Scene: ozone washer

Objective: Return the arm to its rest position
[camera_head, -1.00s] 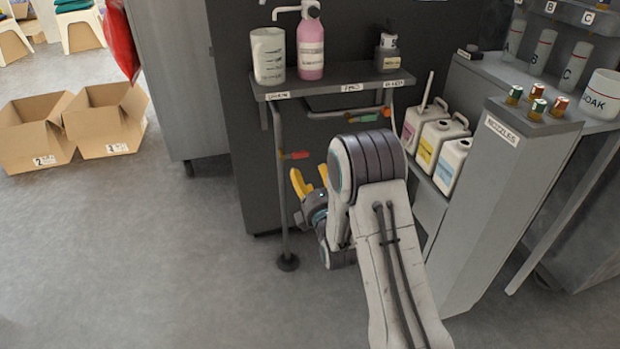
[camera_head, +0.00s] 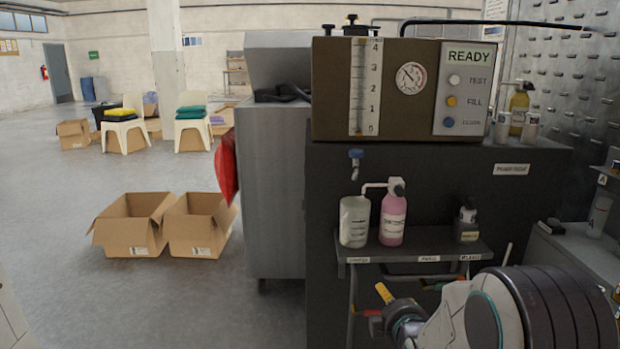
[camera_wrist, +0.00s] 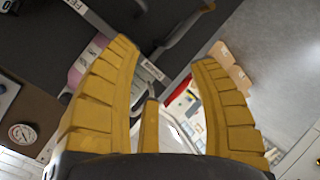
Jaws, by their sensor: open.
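My gripper (camera_head: 384,293) shows at the bottom of the head view, in front of the dark machine cabinet (camera_head: 325,215) and below the small shelf (camera_head: 405,247). My grey arm fills the lower right corner, its large dark joint close to the camera. The dark cabinet side and the grey floor lie beyond the fingers.
The shelf bears a measuring beaker (camera_head: 355,222), a pink pump bottle (camera_head: 393,218) and a small dark bottle (camera_head: 467,220). Above is a control panel (camera_head: 463,90) reading READY. Two open cardboard boxes (camera_head: 135,230) stand at left.

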